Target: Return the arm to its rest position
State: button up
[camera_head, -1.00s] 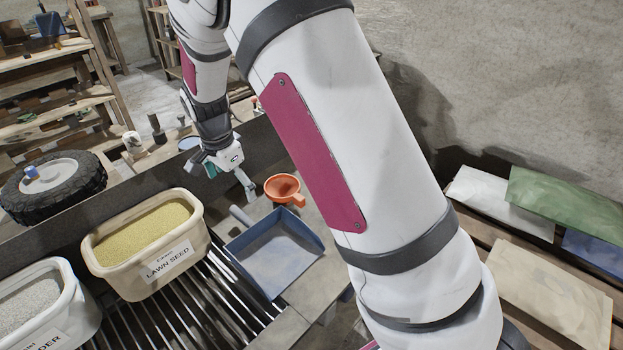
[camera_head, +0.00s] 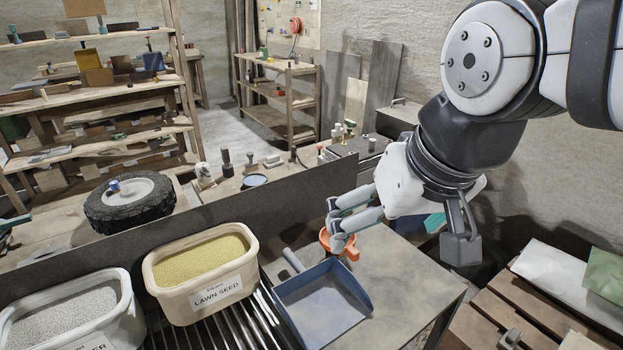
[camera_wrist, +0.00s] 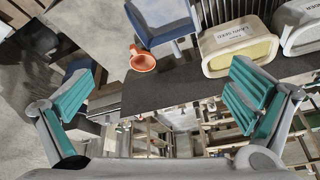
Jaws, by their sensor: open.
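My gripper (camera_head: 340,223) is in the middle of the head view, in front of and above the grey worktop, close to the orange funnel (camera_head: 352,249) in the picture. My arm comes in from the upper right and is bent. In the wrist view my gripper (camera_wrist: 158,105) has its two teal-padded fingers spread wide, with nothing between them. The orange funnel also shows in the wrist view (camera_wrist: 143,61), beyond the fingers. In the head view the gripper hides part of the funnel.
A blue dustpan (camera_head: 322,303) lies on the worktop (camera_head: 412,282). A lawn seed tub (camera_head: 203,285) and a grey-filled tub (camera_head: 70,318) stand at left. A dark upright panel (camera_head: 130,250) runs behind them. Bags (camera_head: 565,283) lie on slats at right.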

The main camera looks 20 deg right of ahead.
jog(key=shift+s+d+f+n, duration=0.1)
jog(key=shift+s+n, duration=0.2)
jog(key=shift+s, duration=0.45)
jog(key=shift+s+d+f+n, duration=0.1)
jog(key=shift+s+n, duration=0.2)
jog(key=shift+s, duration=0.45)
